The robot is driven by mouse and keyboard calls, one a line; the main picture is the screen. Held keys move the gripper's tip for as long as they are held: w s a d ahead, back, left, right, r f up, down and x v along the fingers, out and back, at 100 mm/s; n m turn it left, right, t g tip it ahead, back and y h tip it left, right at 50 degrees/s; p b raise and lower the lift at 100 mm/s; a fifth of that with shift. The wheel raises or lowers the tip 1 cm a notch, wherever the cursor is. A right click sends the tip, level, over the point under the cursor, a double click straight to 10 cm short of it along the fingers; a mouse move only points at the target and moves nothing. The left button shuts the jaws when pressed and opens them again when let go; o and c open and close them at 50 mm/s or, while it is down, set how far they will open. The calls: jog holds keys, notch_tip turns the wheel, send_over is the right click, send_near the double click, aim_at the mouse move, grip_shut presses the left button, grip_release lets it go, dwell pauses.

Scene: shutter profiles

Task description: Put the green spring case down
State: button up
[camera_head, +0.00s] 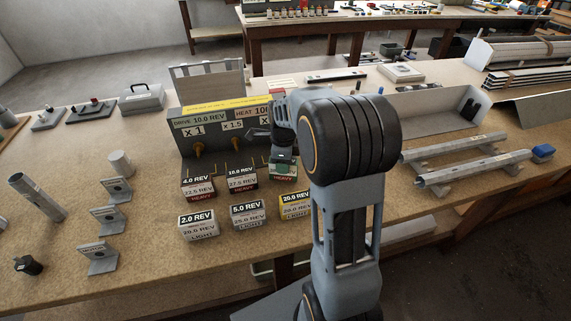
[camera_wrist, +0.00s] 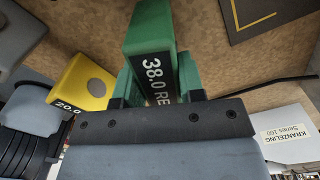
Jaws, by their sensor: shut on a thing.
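The green spring case (camera_wrist: 146,30) has a dark label reading "38.0 RE" in the wrist view. My gripper (camera_wrist: 157,82) is shut on it, with a finger on each side. In the head view the green case (camera_head: 283,171) shows below my gripper (camera_head: 283,154), at the right end of the rear row of cases. My arm covers part of that area. I cannot tell whether the case touches the bench.
White-and-red cases (camera_head: 198,187) stand left of it and white cases (camera_head: 198,226) in front. A yellow case (camera_head: 295,206) is close in front; it also shows in the wrist view (camera_wrist: 82,84). The drive box (camera_head: 222,131) stands behind.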

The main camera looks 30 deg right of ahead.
jog(key=shift+f, duration=0.45)
jog(key=shift+f, duration=0.1)
jog(key=o, duration=1.1)
jog(key=shift+f, duration=0.1)
